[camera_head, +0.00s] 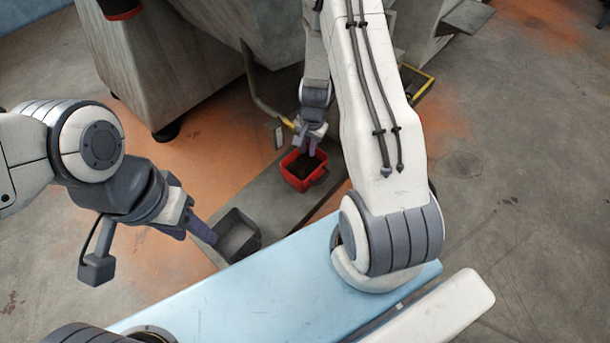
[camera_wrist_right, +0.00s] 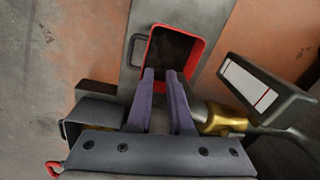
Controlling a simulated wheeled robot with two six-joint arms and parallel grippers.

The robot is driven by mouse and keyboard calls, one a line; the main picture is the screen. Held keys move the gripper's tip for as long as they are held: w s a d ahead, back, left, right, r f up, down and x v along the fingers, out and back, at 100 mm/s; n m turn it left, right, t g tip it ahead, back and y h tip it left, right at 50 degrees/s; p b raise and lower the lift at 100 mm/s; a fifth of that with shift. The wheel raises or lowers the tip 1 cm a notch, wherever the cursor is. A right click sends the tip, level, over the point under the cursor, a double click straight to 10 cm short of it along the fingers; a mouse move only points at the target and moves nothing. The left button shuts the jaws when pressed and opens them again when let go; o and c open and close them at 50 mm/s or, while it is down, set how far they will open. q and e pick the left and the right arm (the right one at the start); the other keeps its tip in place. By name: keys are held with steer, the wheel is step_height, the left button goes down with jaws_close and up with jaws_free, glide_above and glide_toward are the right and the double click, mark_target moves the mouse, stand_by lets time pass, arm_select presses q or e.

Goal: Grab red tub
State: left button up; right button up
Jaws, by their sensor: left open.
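The red tub (camera_head: 292,178) stands upright on the grey bench strip, with dark contents inside. In the right wrist view the tub (camera_wrist_right: 196,58) is just beyond the fingertips, its near edge partly hidden by them. My right gripper (camera_head: 311,149) is at the tub's far rim in the head view. Its fingers (camera_wrist_right: 161,73) are apart with a narrow gap and nothing clearly between them; I cannot tell whether they touch the tub. My left gripper (camera_head: 200,234) is open, beside a grey tub and well to the left of the red one.
The grey tub (camera_head: 238,238) sits on the same strip (camera_head: 262,200). A bent pipe with a yellow part (camera_head: 265,105) and a box-like handle (camera_wrist_right: 265,92) stand close beside my right gripper. Large grey machinery (camera_head: 165,65) is behind. Bare floor (camera_head: 520,180) lies at right.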

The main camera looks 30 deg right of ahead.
steer(key=d+f, duration=0.1)
steer(key=f, duration=0.1)
steer(key=f+m, duration=0.1)
steer(key=f, duration=0.1)
steer(key=s+d+f+m+b, duration=0.1)
steer(key=f, duration=0.2)
steer(key=shift+s+d, duration=0.1)
steer(key=shift+d, duration=0.25)
steer(key=b, duration=0.4)
glide_above(316, 176)
step_height(316, 176, down, 5)
step_height(316, 176, down, 6)
steer(key=b, duration=0.4)
steer(key=shift+d+r, duration=0.15)
steer(key=shift+r, duration=0.2)
jaws_close()
